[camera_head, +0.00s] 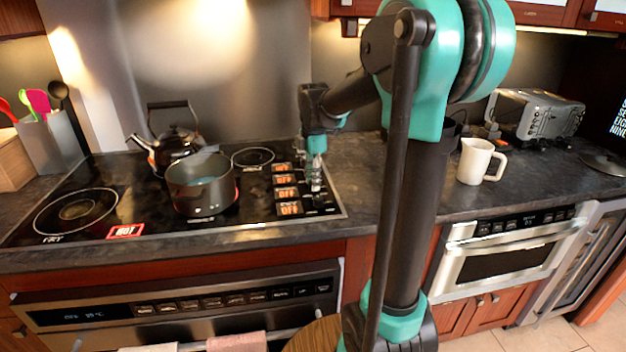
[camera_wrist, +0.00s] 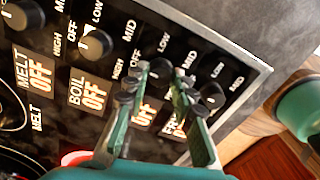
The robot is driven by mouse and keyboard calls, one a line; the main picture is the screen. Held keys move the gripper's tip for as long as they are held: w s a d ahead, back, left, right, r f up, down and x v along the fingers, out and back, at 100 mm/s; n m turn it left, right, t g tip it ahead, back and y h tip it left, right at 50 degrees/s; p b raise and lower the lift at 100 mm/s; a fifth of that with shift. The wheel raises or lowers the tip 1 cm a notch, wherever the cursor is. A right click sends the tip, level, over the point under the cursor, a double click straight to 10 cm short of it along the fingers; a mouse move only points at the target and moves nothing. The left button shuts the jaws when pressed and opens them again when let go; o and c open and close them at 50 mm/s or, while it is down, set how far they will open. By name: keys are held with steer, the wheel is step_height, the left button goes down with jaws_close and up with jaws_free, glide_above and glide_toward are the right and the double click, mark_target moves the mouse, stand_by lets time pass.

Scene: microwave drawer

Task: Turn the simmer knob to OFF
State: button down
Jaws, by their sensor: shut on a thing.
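The simmer knob (camera_wrist: 160,68) is a dark round knob, third in a row on the black stove panel in the wrist view. My gripper (camera_wrist: 160,78) has a fingertip on each side of it and is shut on it. The display below it shows OFF (camera_wrist: 145,112), partly covered by a finger; its name is hidden. The boil knob (camera_wrist: 95,42) is to its left and the fry knob (camera_wrist: 212,95) to its right, close to the right finger. In the head view my gripper (camera_head: 316,182) points down at the knob row beside the orange OFF displays (camera_head: 287,193).
A dark pot (camera_head: 202,190) and a kettle (camera_head: 170,145) stand on the cooktop left of the knobs. A red HOT sign (camera_head: 125,231) glows near the front burner. A white pitcher (camera_head: 478,162) and a toaster (camera_head: 535,115) stand on the right counter. Bare counter lies right of the cooktop.

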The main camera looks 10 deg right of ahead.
steer(key=shift+n, duration=0.3)
steer(key=c, duration=1.3)
jaws_free()
steer(key=shift+o, duration=0.2)
step_height(320, 180, up, 12)
steer(key=shift+s, duration=0.1)
